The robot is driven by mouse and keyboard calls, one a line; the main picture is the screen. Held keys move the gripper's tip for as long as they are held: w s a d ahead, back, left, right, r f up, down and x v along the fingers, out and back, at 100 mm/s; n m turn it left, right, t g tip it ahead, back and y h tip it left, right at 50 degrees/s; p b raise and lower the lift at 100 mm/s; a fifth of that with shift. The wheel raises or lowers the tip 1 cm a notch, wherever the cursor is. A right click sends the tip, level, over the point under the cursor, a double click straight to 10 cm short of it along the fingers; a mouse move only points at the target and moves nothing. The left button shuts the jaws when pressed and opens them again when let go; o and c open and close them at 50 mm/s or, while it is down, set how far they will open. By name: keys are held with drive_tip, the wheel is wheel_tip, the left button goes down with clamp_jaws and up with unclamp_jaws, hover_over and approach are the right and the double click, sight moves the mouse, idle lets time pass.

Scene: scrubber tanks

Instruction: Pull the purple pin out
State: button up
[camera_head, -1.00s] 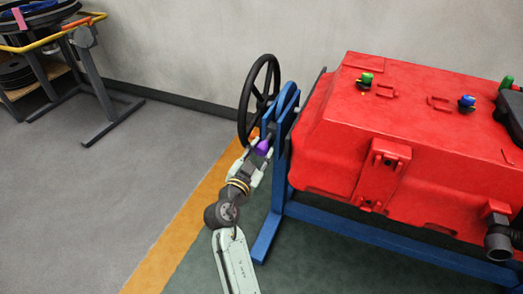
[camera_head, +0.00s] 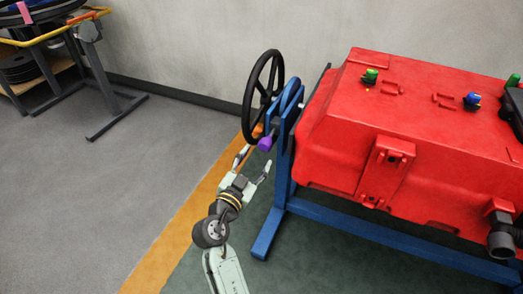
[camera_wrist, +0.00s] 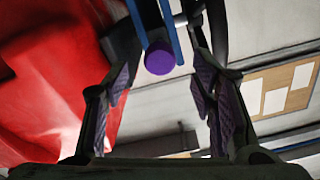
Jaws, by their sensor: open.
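The purple pin (camera_head: 265,144) sits in the blue stand (camera_head: 283,165) beside the black handwheel (camera_head: 263,95). In the wrist view the round purple end of the pin (camera_wrist: 159,58) faces me, between and beyond my fingertips. My gripper (camera_head: 254,163) is open and empty, a little below and in front of the pin, apart from it. In the wrist view my gripper (camera_wrist: 165,82) shows its two fingers spread on either side of the pin's line. The pin's shaft is mostly hidden behind its purple end.
A large red tank (camera_head: 330,130) fills the right side, on the blue frame (camera_head: 390,243). A rack with black discs (camera_head: 22,66) stands at the far left. The grey floor (camera_head: 90,200) on the left is clear.

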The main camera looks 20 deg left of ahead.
drive_tip(key=s, duration=0.5)
drive_tip(key=shift+s+a, duration=0.1)
drive_tip(key=shift+s, duration=0.15)
